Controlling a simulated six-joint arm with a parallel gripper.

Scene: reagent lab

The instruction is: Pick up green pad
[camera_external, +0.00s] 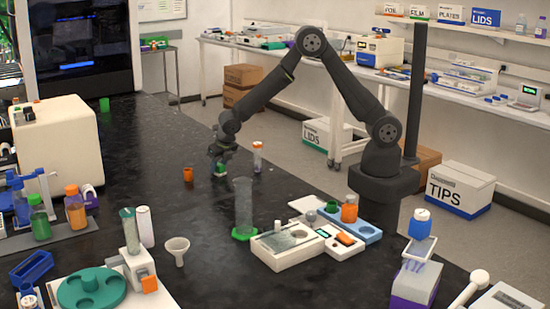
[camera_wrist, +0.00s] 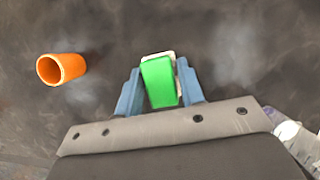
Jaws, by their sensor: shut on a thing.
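The green pad (camera_wrist: 159,82) is a small green block with a pale edge. In the wrist view it sits between the two blue fingers of my gripper (camera_wrist: 160,88), which is shut on it. In the external view the green pad (camera_external: 220,170) shows just under my gripper (camera_external: 221,163), low at the black bench top. I cannot tell whether the pad touches the bench.
An orange cup (camera_wrist: 62,69) stands left of my gripper; it also shows in the external view (camera_external: 188,174). A capped vial (camera_external: 257,158) stands to the right. A tall cylinder (camera_external: 243,207) on a green base is nearer. Bare bench lies behind the gripper.

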